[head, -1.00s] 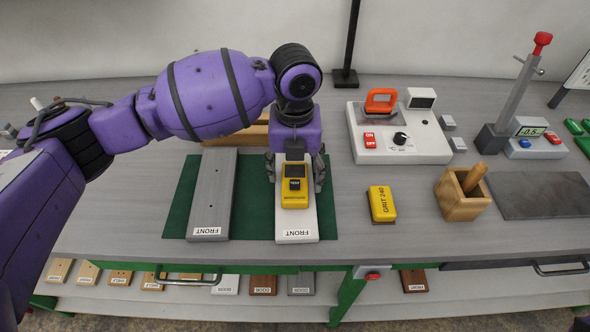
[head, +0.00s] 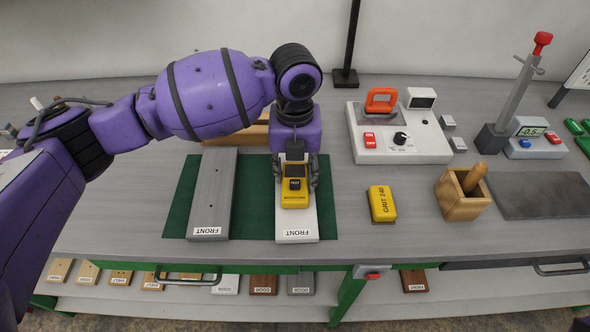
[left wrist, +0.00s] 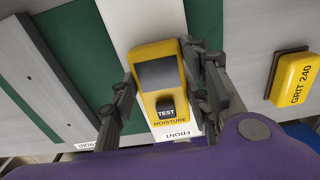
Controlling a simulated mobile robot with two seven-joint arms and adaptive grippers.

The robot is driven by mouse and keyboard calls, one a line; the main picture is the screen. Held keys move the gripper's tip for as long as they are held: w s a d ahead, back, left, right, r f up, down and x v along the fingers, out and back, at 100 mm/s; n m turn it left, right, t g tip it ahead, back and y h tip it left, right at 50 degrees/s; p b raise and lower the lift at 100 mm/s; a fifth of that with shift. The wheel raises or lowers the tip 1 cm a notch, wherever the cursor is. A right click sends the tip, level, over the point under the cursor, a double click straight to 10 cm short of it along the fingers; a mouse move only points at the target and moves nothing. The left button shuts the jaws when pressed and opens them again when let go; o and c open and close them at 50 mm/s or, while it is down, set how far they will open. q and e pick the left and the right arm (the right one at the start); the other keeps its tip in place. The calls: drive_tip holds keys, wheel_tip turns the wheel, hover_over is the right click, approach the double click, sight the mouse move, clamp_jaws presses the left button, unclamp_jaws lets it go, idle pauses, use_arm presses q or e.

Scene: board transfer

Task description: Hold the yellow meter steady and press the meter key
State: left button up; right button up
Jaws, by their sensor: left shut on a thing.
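The yellow moisture meter (head: 295,198) lies on the white board marked FRONT (head: 297,229). It has a dark screen and a black TEST key (left wrist: 166,112), which shows uncovered in the left wrist view. My left gripper (head: 296,186) comes from behind, with one finger on each side of the meter, shut on its sides. The meter also shows between the fingers in the left wrist view (left wrist: 158,52). My right gripper is in neither view.
A grey FRONT board (head: 212,200) lies to the left on the green mat (head: 257,215). A yellow GRIT 240 block (head: 382,204) and a wooden box (head: 462,203) stand to the right. A white device with an orange handle (head: 425,145) is behind them.

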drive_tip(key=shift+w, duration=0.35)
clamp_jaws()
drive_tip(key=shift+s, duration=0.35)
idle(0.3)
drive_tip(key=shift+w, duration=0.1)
